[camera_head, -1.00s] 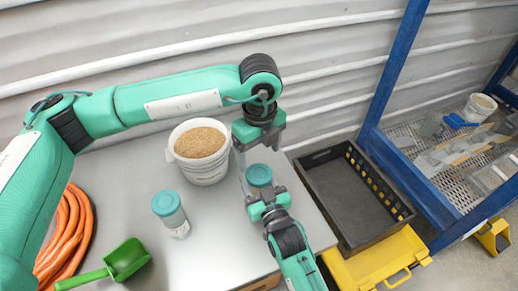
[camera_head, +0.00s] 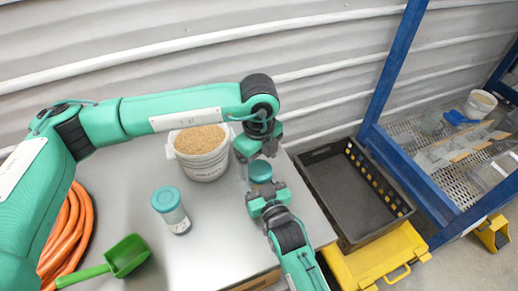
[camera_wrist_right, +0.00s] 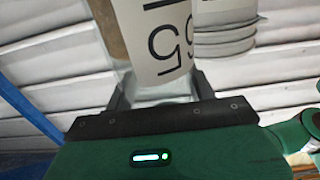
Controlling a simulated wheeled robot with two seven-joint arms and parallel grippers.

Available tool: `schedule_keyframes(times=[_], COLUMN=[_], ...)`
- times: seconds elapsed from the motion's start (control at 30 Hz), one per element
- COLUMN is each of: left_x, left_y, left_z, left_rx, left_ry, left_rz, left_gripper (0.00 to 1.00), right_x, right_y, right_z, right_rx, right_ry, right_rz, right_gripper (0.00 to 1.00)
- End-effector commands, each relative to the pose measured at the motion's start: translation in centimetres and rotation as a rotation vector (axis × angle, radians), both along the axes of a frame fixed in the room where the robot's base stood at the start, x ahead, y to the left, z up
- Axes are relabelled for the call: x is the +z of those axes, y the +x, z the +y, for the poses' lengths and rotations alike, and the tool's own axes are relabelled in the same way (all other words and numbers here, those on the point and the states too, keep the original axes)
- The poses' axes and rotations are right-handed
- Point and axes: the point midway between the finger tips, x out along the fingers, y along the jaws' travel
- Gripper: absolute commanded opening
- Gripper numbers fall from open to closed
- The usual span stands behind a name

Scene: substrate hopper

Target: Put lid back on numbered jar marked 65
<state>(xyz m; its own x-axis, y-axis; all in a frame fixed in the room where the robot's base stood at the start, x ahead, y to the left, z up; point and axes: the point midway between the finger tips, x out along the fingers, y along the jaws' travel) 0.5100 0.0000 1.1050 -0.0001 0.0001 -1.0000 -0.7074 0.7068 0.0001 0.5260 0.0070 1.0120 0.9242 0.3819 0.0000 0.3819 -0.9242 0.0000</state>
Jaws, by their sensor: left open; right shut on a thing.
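The jar marked 65 (camera_wrist_right: 170,45) is clamped in my right gripper (camera_head: 264,190). In the right wrist view its white label shows "65" upside down, with brown contents beside the label. A teal lid (camera_head: 260,172) shows at the top of this jar in the head view; how well it is seated cannot be told. My left gripper (camera_head: 256,158) is open, pointing down just above and beside the lid. A second jar with a teal lid (camera_head: 167,199) stands upright on the table to the left.
A white bucket of grain (camera_head: 203,168) stands behind the jars. A green scoop (camera_head: 126,256) and orange hose (camera_head: 66,236) lie at left on the grey table (camera_head: 190,262). A black crate (camera_head: 348,240) sits right of the table, beside a blue-framed rack (camera_head: 440,207).

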Motion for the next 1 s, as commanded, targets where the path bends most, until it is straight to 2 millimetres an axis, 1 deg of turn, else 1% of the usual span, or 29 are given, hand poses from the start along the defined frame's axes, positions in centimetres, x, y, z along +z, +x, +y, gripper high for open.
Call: schedule_keyframes(times=[0.03,0.1,0.23,0.37,0.57,0.6,0.67,0.8,0.83,1.0], left_x=[-0.8,-1.6,-2.6,-3.0,-3.0,-3.0,-2.9,-2.9,-2.9,-2.9], left_y=[-0.1,0.0,0.0,0.0,0.0,0.0,0.0,0.0,0.0,0.0], left_z=[0.0,0.0,0.0,0.0,0.0,0.0,0.0,0.0,0.0,0.0], left_rx=[0.000,0.000,0.000,0.000,0.000,0.000,0.000,0.000,0.000,-0.017], left_ry=[0.001,0.000,0.001,-0.001,0.000,0.000,0.000,0.000,0.000,0.000], left_rz=[0.003,0.001,0.001,0.001,0.000,0.000,0.000,0.000,0.000,0.000], left_gripper=[0.80,0.80,0.80,0.80,0.80,0.76,0.64,0.37,0.34,0.34], right_x=[-0.1,-0.1,-0.1,-0.1,-0.1,-0.1,-0.1,-0.1,-0.1,-0.1], right_y=[0.0,0.0,0.0,0.0,0.0,0.0,0.0,0.0,0.0,0.0], right_z=[0.0,0.0,0.0,0.0,0.0,0.0,0.0,0.0,0.0,0.0], right_rx=[0.000,0.000,0.000,0.000,0.000,0.000,0.000,0.000,0.000,0.000], right_ry=[0.000,0.000,0.000,0.000,0.000,0.000,0.000,0.000,0.000,0.000], right_rz=[0.001,0.001,0.001,0.001,0.001,0.001,0.001,0.001,0.001,0.001], right_gripper=[0.00,0.00,0.00,0.00,0.00,0.00,0.00,0.00,0.00,0.00])
